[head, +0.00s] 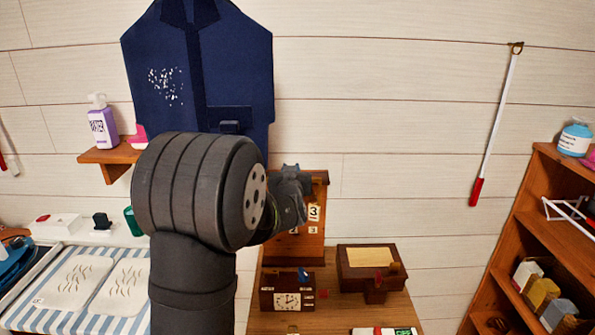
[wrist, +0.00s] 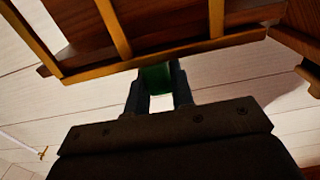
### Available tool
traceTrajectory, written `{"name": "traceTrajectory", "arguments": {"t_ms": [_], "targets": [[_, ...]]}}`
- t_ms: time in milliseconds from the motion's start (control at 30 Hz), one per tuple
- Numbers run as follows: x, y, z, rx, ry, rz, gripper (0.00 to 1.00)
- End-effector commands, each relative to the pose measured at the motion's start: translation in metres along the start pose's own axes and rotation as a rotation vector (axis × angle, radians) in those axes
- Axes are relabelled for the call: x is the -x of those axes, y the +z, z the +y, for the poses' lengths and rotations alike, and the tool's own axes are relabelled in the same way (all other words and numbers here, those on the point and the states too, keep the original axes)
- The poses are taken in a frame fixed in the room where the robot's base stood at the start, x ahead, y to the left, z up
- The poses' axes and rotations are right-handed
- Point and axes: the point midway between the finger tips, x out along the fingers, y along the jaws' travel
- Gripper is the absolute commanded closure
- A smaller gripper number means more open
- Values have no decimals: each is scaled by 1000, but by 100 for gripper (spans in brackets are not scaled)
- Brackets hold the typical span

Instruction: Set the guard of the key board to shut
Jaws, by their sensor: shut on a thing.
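The key board (head: 316,235) is a wooden panel with white number tags on the wall, right of my arm in the head view. My wrist covers its left and middle part. In the wrist view a frame with brass-coloured bars (wrist: 190,50) spans the top over dark wood; it looks like the guard. My gripper (wrist: 158,88) is shut on a green piece (wrist: 157,77) at the near edge of that frame. The piece seems to join the frame, but the joint is hidden. My fingertips are hidden in the head view, and the guard's angle is unclear there.
Below the board stand a wooden clock (head: 287,300) and a wooden box (head: 371,268) on a wooden top. A dark blue garment (head: 228,60) hangs above, close behind my arm. A bookshelf (head: 545,225) stands at right. The wall between board and bookshelf is mostly free.

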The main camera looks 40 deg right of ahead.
Motion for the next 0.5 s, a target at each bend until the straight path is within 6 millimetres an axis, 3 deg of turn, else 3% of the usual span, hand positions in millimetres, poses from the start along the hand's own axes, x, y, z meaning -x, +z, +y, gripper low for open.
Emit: {"name": "traceTrajectory", "arguments": {"t_ms": [100, 400, 433, 500], "targets": [[0, -1, -15, 0, -3, 1, 100], [0, -1, -18, 0, -5, 2, 100], [0, -1, -19, 1, -5, 2, 75], [0, -1, -18, 1, -5, 1, 61]]}}
